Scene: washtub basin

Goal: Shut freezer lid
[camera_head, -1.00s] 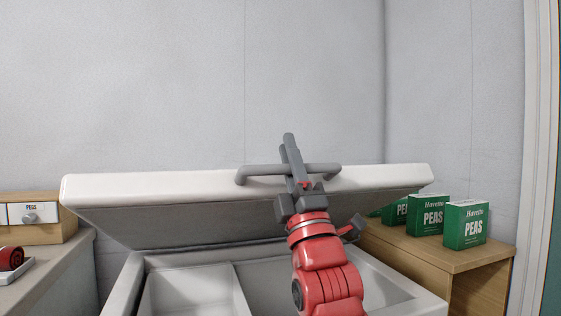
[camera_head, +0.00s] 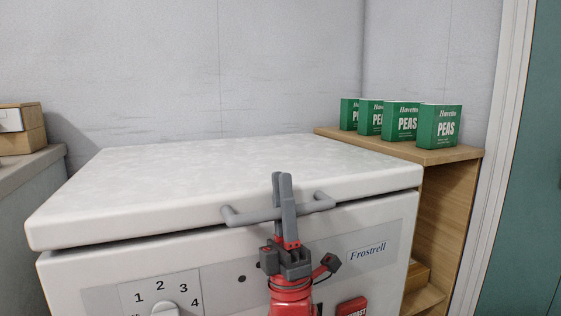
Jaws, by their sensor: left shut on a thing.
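The white freezer lid (camera_head: 230,175) is almost level over the freezer body (camera_head: 215,265). A thin dark gap shows between lid and body along the front edge. The grey lid handle (camera_head: 248,214) sticks out at the front of the lid. My left gripper (camera_head: 284,195) is shut on the handle near its middle, fingers pointing up. The inside of the freezer is hidden under the lid. My right gripper is out of view.
A wooden shelf (camera_head: 452,205) stands at the right with several green pea boxes (camera_head: 440,127) on top. A grey counter (camera_head: 30,170) with a wooden drawer box (camera_head: 22,142) is at the left.

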